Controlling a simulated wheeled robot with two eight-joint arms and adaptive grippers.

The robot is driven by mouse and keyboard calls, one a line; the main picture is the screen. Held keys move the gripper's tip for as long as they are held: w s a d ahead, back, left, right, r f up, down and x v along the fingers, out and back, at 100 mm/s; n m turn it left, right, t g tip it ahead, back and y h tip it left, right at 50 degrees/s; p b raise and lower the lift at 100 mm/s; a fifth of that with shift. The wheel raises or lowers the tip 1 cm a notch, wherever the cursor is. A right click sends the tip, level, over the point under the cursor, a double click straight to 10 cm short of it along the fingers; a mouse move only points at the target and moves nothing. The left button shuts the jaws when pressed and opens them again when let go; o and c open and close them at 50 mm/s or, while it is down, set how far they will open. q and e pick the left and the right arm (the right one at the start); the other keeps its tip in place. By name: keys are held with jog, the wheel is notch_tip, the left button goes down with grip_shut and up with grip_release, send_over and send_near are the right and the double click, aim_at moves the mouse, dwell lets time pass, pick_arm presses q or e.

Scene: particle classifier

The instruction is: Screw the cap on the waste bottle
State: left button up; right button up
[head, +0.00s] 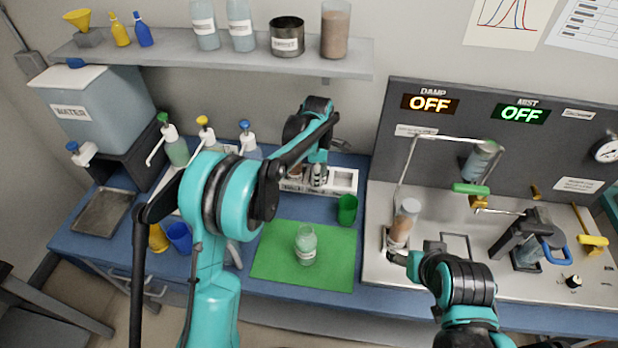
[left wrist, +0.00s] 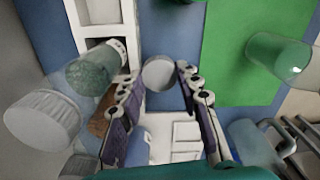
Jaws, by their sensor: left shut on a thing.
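A clear bottle (head: 305,246) with pale green contents stands upright on the green mat (head: 270,262); I take it for the waste bottle. Its mouth is too small to read clearly. My left gripper (head: 318,180) points down over the white rack (head: 342,180) behind the mat. In the left wrist view, its two fingers (left wrist: 160,88) are closed on a round, pale cap (left wrist: 158,72). The cap is apart from the bottle on the mat. My right gripper (head: 397,258) is low beside a bottle of brown material (head: 404,222) on the right machine; its fingers are unclear.
A green cup (head: 347,210) stands between rack and mat. In the left wrist view, a capped bottle with green contents (left wrist: 93,72) is left of the fingers. The machine panel (head: 470,135) rises at right.

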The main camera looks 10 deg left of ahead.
dwell(0.3)
pick_arm(q)
jog(key=s+a+f+m, duration=0.1)
jog(key=s+a+m, duration=0.2)
jog(key=s+m, duration=0.2)
jog(key=s+a+f+m, duration=0.2)
jog(key=s+a+m, duration=0.2)
jog(key=s+m, duration=0.2)
jog(key=s+a+f+m, duration=0.2)
jog(key=s+a+m, duration=0.2)
jog(key=s+m, duration=0.2)
jog(key=shift+a+f+m, duration=0.1)
jog(key=shift+a+m, duration=0.05)
jog(key=shift+m, duration=1.25)
